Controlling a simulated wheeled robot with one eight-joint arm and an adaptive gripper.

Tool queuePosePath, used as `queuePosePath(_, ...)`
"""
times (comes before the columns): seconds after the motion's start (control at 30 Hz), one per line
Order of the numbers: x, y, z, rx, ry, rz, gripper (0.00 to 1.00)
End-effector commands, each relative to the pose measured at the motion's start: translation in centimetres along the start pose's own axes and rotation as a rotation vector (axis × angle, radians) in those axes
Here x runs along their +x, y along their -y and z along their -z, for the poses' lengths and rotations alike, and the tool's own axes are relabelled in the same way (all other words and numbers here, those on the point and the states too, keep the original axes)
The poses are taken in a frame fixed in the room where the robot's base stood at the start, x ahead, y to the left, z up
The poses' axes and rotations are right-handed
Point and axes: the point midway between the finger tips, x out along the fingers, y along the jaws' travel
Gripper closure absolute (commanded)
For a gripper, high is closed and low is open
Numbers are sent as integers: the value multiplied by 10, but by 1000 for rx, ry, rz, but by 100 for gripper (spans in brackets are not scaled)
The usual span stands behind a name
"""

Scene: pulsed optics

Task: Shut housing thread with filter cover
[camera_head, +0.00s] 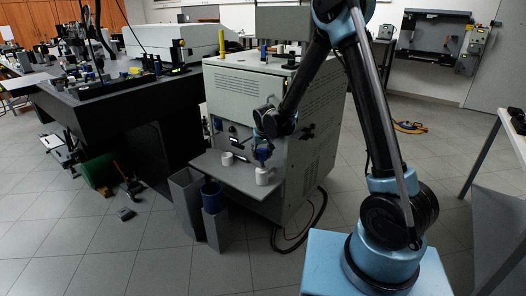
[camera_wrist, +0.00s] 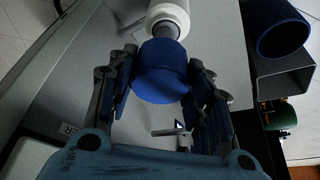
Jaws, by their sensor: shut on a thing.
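The filter cover (camera_wrist: 162,76) is a blue cylindrical cap between the two fingers of my gripper (camera_wrist: 160,90) in the wrist view. The fingers are shut on its sides. Beyond the cover, in line with it, is the grey thread (camera_wrist: 167,34) of the white housing (camera_wrist: 166,15). I cannot tell whether the cover touches the thread or hangs just above it. In the head view, my gripper (camera_head: 264,152) is right above the white housing (camera_head: 263,176), which stands upright on the shelf of the grey cabinet. The cover is small and dark there.
A second white piece (camera_head: 227,158) stands to the left on the shelf (camera_head: 212,166). A black optics table (camera_head: 120,100) is at left. A dark cable (camera_head: 312,222) lies by the cabinet.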

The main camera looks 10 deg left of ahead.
Motion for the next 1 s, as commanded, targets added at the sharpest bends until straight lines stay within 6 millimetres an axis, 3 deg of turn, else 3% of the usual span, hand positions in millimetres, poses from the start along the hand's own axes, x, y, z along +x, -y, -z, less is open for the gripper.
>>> queuePosePath(0.43, 28, 0, -11, 0, 0, 0, 82)
queuePosePath(1.0, 32, -1, -13, 1, 0, 0, 82)
